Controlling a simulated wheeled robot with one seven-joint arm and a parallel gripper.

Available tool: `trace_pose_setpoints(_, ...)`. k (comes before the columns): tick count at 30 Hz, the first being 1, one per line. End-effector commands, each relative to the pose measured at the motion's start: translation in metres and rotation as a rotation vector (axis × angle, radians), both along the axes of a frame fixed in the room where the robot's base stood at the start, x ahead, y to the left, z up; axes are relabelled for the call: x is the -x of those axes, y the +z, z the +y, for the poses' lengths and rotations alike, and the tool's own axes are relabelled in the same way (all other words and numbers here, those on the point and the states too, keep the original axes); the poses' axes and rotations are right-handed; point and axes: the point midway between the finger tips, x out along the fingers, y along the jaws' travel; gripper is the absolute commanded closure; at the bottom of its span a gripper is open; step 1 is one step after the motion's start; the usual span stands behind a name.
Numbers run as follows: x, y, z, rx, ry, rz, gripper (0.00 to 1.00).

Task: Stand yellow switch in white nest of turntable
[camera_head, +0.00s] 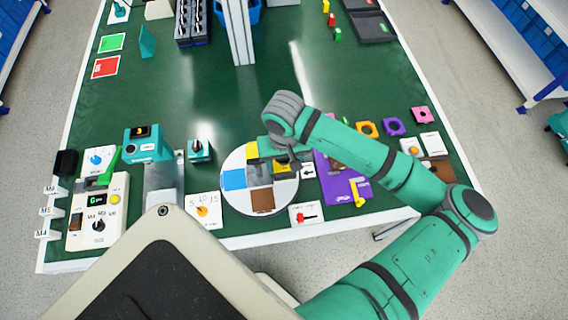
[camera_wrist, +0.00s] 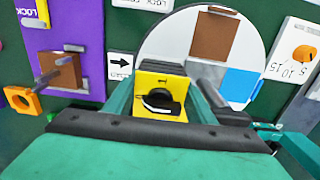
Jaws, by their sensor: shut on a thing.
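The yellow switch (camera_wrist: 146,84), with a black knob on its face, is between the two fingers of my gripper (camera_wrist: 165,78) in the wrist view. My gripper (camera_head: 286,158) is shut on it over the right rear part of the turntable (camera_head: 236,203). The round white turntable, also in the wrist view (camera_wrist: 175,35), has a blue pad (camera_head: 234,180), a brown pad (camera_head: 262,200) and a yellow pad (camera_head: 252,150). The white nest is hard to tell from the white disc. I cannot tell whether the switch touches the disc.
A purple board (camera_head: 340,188) with a yellow bracket stands right of the turntable. A card with a red switch (camera_head: 305,215) lies in front. A teal device (camera_head: 148,145) and a control box (camera_head: 97,222) stand left.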

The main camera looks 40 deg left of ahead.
Motion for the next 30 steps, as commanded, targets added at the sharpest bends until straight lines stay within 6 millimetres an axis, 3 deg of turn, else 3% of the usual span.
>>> trace_pose_setpoints(2, 0.0, 0.0, 0.0, 0.0, 0.0, 0.0, 0.7)
trace_pose_setpoints(3, 0.0, 0.0, 0.0, 0.0, 0.0, 0.0, 0.45)
trace_pose_setpoints(6, 0.0, 0.0, 0.0, -0.001, 0.0, 0.001, 0.28)
trace_pose_setpoints(23, 0.004, 0.003, 0.003, -0.007, 0.006, 0.006, 0.28)
trace_pose_setpoints(30, 0.003, 0.036, 0.004, -0.01, 0.008, 0.004, 0.28)
